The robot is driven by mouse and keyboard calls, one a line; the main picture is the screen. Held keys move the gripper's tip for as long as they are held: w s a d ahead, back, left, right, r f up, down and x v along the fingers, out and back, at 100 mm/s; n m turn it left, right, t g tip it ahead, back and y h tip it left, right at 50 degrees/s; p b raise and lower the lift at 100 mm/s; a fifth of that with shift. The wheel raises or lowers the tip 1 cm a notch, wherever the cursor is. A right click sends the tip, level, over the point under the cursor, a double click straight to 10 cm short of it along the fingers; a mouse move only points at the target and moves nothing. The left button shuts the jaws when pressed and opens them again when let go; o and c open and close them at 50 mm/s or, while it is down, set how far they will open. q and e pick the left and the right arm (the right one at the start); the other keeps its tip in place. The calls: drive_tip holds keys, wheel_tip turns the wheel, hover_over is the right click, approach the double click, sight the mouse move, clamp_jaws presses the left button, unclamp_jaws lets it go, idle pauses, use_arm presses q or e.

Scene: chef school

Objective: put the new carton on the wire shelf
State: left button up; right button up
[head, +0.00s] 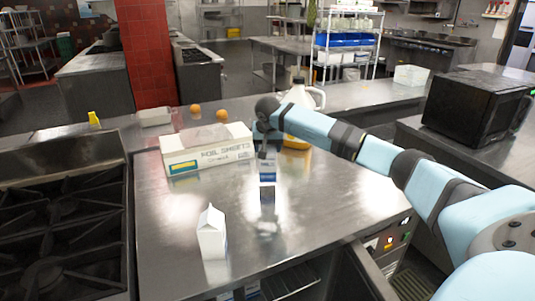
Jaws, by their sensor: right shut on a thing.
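My right gripper (266,152) points down over the steel counter and is shut on a blue-and-white carton (267,174). The carton is upright; whether its base touches the counter is hard to tell. A plain white gable-top carton (211,236) stands upright on the counter, nearer and to the left. Which one is the new carton cannot be told from labels. My left gripper is out of view.
A labelled box (207,152) and a large jug (299,100) with yellowish contents stand behind the held carton. A black stove (62,235) is at left, a microwave (478,104) at right. The counter front between the cartons is clear.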

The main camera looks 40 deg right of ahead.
drive_tip(key=shift+f, duration=1.4)
drive_tip(key=shift+f, duration=0.1)
drive_tip(key=o, duration=1.5)
drive_tip(key=shift+o, duration=0.2)
